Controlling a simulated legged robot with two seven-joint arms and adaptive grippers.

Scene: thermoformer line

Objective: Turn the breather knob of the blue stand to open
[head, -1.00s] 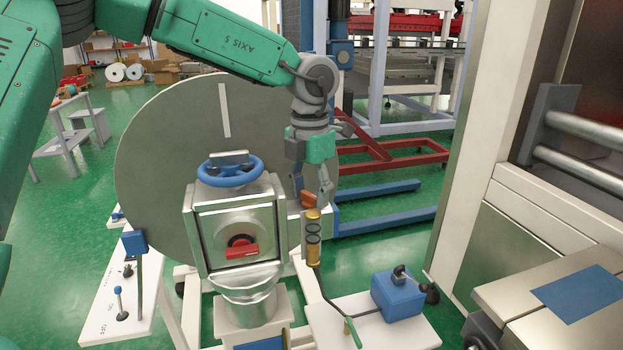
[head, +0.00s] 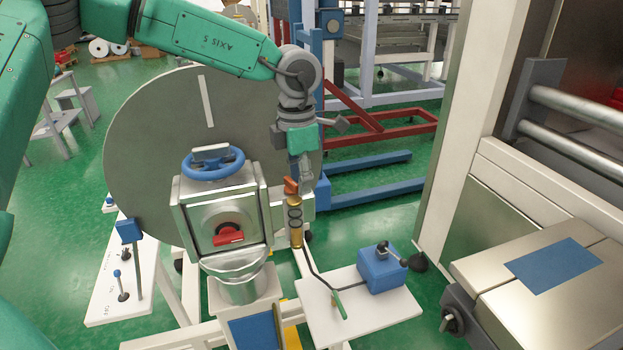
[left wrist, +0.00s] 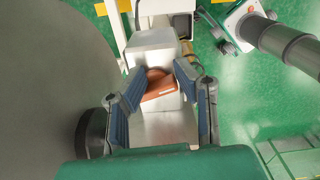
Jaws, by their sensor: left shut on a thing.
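The orange knob (head: 290,186) sits on a pale block beside the silver box (head: 222,215). In the left wrist view the knob (left wrist: 158,86) lies between the two fingers. My left gripper (head: 300,178) comes down onto it from above and is shut on it; the wrist view shows the gripper (left wrist: 158,78) with one finger on each side. The fingers hide part of the knob in the head view. I see no label on it. A separate red knob (head: 229,235) is on the front of the silver box. My right gripper is not in view.
A blue handwheel (head: 213,163) tops the silver box, with a large grey disc (head: 140,150) behind. A brass cylinder (head: 295,225) stands just below the orange knob. A blue box (head: 381,270) with a lever sits on a white shelf (head: 400,307).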

